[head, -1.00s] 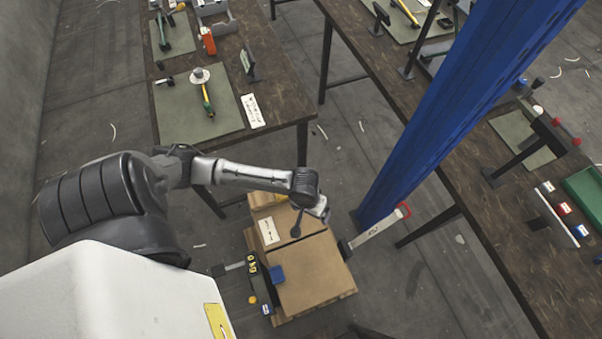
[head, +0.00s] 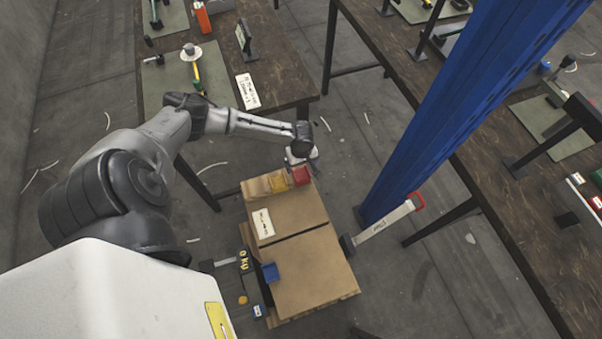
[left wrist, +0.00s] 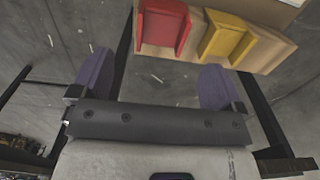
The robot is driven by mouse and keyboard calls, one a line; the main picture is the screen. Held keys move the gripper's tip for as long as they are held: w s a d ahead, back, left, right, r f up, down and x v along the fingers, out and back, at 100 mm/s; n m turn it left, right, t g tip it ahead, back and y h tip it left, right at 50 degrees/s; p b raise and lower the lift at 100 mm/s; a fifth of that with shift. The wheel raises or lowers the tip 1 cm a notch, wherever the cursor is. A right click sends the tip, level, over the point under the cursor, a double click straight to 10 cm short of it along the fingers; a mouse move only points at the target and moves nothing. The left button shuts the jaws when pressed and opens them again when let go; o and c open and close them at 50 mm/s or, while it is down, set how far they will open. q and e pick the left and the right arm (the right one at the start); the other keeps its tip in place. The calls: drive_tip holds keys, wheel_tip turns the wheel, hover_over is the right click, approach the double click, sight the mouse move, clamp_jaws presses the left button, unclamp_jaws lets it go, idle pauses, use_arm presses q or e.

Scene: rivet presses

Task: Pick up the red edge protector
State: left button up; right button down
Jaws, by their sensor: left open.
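The red edge protector (head: 301,176) sits at the far end of the wooden pallet, just past the cardboard boxes, in the head view. In the left wrist view it (left wrist: 163,28) lies at the top, on a wooden surface, left of a yellow edge protector (left wrist: 224,38). The yellow one also shows in the head view (head: 278,184). My left gripper (head: 302,160) is at the red protector's far side in the head view. In the left wrist view its purple fingers (left wrist: 155,82) are spread and empty, with the red protector ahead of them. My right gripper is out of view.
Two cardboard boxes (head: 310,275) stand on the pallet, with a blue piece (head: 270,272) at their left edge. A workbench (head: 290,88) stands beyond, and a blue post (head: 440,120) rises to the right. A grey bar with a red end (head: 385,222) stands right of the boxes.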

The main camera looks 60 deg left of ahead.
sight(301, 174)
use_arm(q)
drive_tip(key=shift+s+f+b, duration=0.1)
drive_tip(key=shift+f+b, duration=0.85)
drive_tip(key=shift+f, duration=2.35)
drive_tip(key=c, duration=1)
